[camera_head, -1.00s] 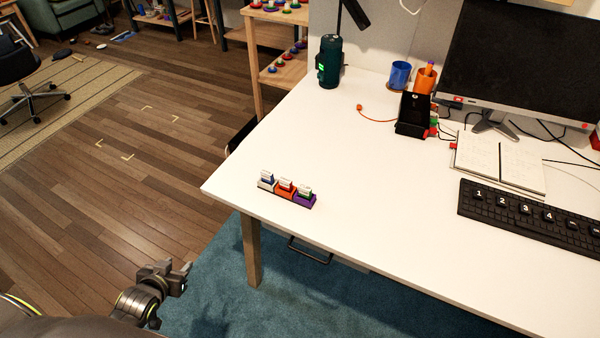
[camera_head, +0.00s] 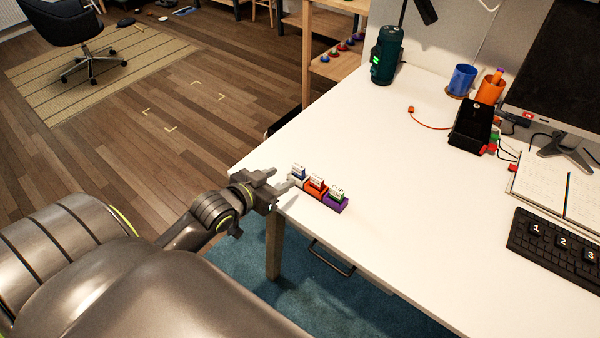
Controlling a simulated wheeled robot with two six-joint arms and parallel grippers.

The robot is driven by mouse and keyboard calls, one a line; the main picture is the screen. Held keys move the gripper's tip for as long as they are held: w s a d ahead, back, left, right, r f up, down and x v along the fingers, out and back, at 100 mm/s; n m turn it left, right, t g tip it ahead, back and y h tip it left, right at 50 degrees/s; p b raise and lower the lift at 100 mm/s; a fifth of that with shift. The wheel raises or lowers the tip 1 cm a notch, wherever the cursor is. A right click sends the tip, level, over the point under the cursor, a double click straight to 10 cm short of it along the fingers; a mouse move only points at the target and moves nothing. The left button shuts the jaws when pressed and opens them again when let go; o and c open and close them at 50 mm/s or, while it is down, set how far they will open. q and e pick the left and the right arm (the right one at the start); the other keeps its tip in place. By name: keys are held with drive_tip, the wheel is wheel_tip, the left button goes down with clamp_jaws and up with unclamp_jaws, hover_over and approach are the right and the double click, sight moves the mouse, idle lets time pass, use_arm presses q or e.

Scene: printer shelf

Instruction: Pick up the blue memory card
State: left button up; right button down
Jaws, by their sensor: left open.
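The blue memory card (camera_head: 298,171) stands upright in the white slot at the left end of a small holder (camera_head: 336,204) near the desk's left front corner. Its top carries a white label. An orange card (camera_head: 316,183) stands in the middle orange slot and a green card (camera_head: 337,194) in the purple slot at the right. My left gripper (camera_head: 282,181) is open and empty, at the desk edge just left of the blue card. Its fingertips point at the white slot; I cannot tell whether they touch it. My right gripper is not in view.
The white desk (camera_head: 400,200) is clear around the holder. A dark green speaker-like cylinder (camera_head: 386,55), a blue cup (camera_head: 462,79), an orange cup (camera_head: 490,88), a black stand (camera_head: 472,121), a notebook (camera_head: 555,180) and a keyboard (camera_head: 560,243) stand farther back and right.

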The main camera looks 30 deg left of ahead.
sight(297, 167)
use_arm(q)
drive_tip(key=x, duration=0.5)
drive_tip(key=shift+w+f, duration=0.1)
drive_tip(key=shift+w, duration=0.1)
drive_tip(key=shift+x, duration=2.8)
drive_tip(key=shift+a, duration=0.1)
drive_tip(key=c, duration=0.7)
drive_tip(key=shift+r, duration=0.25)
wheel_tip(297, 167, up, 13)
drive_tip(key=p, duration=0.5)
drive_tip(key=shift+r+p, duration=0.2)
drive_tip(key=shift+p, duration=0.15)
